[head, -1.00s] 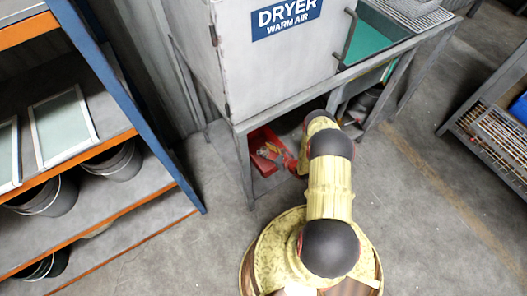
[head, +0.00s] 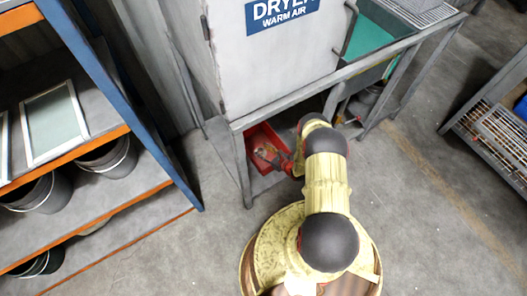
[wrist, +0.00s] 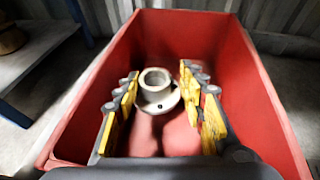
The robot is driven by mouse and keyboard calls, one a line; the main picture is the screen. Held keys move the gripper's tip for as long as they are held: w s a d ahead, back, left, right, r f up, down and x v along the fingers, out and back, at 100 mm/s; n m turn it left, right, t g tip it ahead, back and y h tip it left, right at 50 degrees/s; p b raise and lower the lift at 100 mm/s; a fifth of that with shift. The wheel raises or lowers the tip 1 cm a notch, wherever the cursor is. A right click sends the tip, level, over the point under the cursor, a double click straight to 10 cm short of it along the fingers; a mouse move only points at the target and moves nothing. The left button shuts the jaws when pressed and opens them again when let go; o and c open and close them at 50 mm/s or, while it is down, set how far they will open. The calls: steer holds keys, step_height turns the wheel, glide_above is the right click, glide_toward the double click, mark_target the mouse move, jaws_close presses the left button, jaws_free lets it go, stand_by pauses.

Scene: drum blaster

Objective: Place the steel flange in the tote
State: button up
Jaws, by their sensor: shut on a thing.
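The steel flange (wrist: 156,92) is a pale round plate with a raised hollow hub and a small bolt hole. In the wrist view it is between the tips of my gripper (wrist: 158,80), inside the walls of the red tote (wrist: 262,100). My gripper has yellow-padded fingers and is shut on the flange. Whether the flange touches the tote floor I cannot tell. The flange is too small to make out clearly there.
The dryer (head: 265,70) stands above the tote, and a metal frame leg (head: 243,170) is close to its left. A blue and orange rack (head: 165,155) with buckets is at left. A wire-shelf cart (head: 490,130) is at right. Open floor lies between.

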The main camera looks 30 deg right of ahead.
steer(key=shift+s+f, duration=0.1)
steer(key=shift+f, duration=0.2)
steer(key=o, duration=1.1)
steer(key=shift+s+a+f, duration=0.1)
steer(key=o, duration=0.4)
steer(key=shift+s+a+f, duration=0.1)
steer(key=shift+s+f, duration=0.1)
steer(key=shift+r, duration=0.5)
steer(key=p+v, duration=0.1)
steer(key=v, duration=0.3)
steer(key=p+v, duration=0.1)
steer(key=v, duration=0.2)
steer(key=r+p+v, duration=0.1)
steer(key=p+v, duration=0.1)
steer(key=v, duration=0.2)
steer(key=shift+s+d, duration=0.1)
steer(key=shift+d, duration=0.2)
